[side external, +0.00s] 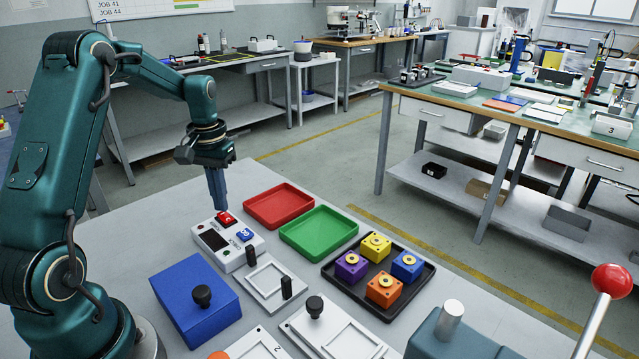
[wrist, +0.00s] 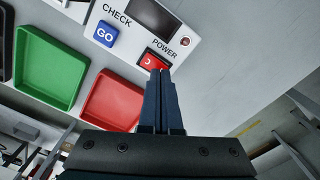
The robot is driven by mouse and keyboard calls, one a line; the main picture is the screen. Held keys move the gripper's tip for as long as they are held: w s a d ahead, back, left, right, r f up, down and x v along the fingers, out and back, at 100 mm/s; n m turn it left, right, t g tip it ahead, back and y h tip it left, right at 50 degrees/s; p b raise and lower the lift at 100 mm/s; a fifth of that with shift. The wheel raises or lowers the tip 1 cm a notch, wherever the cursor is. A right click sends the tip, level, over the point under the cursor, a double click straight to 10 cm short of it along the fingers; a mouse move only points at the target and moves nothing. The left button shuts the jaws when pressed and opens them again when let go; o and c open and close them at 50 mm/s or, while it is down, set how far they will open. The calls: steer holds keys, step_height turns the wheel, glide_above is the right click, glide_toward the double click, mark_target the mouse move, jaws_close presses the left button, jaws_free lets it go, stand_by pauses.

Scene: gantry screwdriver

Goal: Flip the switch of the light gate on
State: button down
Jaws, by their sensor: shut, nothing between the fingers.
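The light gate (side external: 236,256) is a white box on the grey table, with a dark screen (side external: 213,240). It also shows in the wrist view (wrist: 187,18), with the labels CHECK and POWER. Its red rocker switch (side external: 225,217) is by the POWER label and shows in the wrist view (wrist: 151,60), partly covered by my fingertips. A blue GO button (side external: 245,234) sits beside it. My gripper (side external: 218,207) is shut and empty, pointing down with its tips at the red switch. I cannot tell whether they touch it. The screen looks dark.
A red tray (side external: 279,225) and a green tray (side external: 337,249) lie empty near the box. A black tray (side external: 337,286) holds several coloured blocks. A blue block with a black knob (side external: 175,303) and white fixtures with black knobs (side external: 262,282) stand in front.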

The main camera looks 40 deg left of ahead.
mark_target(223, 214)
steer(key=shift+f, duration=0.6)
steer(key=shift+r, duration=3.55)
steer(key=s+d+r+m+t+y, duration=0.1)
steer(key=s+d+r+m+t, duration=0.1)
steer(key=d+r, duration=0.4)
steer(key=s+d+r+m+t, duration=0.1)
steer(key=d+r+m, duration=0.15)
steer(key=d, duration=0.55)
steer(key=s+d+f+m+t+h, duration=0.1)
steer(key=s+d+f, duration=0.3)
steer(key=s, duration=0.5)
steer(key=shift+s+d+t, duration=0.15)
steer(key=shift+d+t, duration=0.65)
steer(key=shift+d, duration=0.4)
